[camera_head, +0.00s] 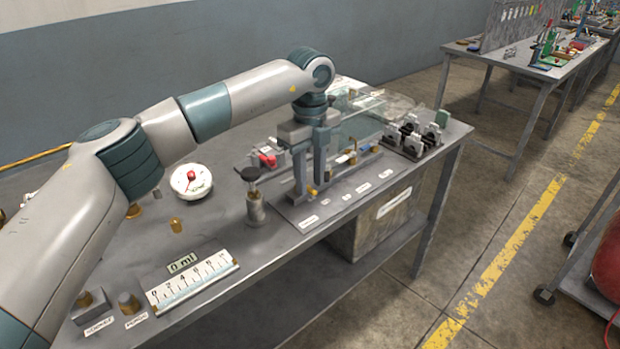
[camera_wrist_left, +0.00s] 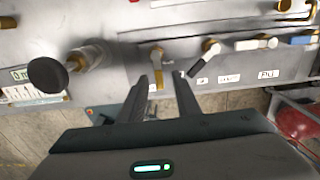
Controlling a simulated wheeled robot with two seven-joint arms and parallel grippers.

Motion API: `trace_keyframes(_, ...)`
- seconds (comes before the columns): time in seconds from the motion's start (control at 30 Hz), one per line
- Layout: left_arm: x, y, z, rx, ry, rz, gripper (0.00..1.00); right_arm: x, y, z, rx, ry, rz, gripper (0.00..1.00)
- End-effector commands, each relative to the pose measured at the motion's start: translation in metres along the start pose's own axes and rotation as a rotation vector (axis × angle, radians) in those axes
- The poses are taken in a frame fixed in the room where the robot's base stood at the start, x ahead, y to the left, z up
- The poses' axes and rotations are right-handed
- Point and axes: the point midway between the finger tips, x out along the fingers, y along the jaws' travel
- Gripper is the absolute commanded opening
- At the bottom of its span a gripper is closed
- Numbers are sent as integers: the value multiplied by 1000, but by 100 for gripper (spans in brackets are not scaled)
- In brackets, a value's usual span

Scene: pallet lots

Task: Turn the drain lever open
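My left gripper (camera_head: 311,190) points down over the grey valve panel (camera_head: 290,212) on the bench. Its fingers are open and apart. One label reads FILL (camera_wrist_left: 268,73). I cannot read a drain label, so I cannot tell which lever is the drain. My right gripper is out of view.
A black-knobbed post (camera_head: 254,205) stands left of the panel. A rack of black-and-white clamps (camera_head: 412,140) stands at the bench's right.

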Motion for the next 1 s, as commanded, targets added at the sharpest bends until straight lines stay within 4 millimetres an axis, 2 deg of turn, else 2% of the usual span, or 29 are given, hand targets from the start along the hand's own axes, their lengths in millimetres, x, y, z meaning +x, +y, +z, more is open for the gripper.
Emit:
trace_keyframes(0.33, 0, 0, -1, 2, 2, 3, 29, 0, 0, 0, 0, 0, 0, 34)
trace_keyframes(0.57, -15, 0, -1, 2, 1, 2, 29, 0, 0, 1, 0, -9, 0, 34)
trace_keyframes(0.77, -46, 0, 0, 1, 0, 1, 29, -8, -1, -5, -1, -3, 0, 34)
trace_keyframes(1.0, -95, 0, -1, 1, -1, 1, 29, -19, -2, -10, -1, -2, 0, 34)
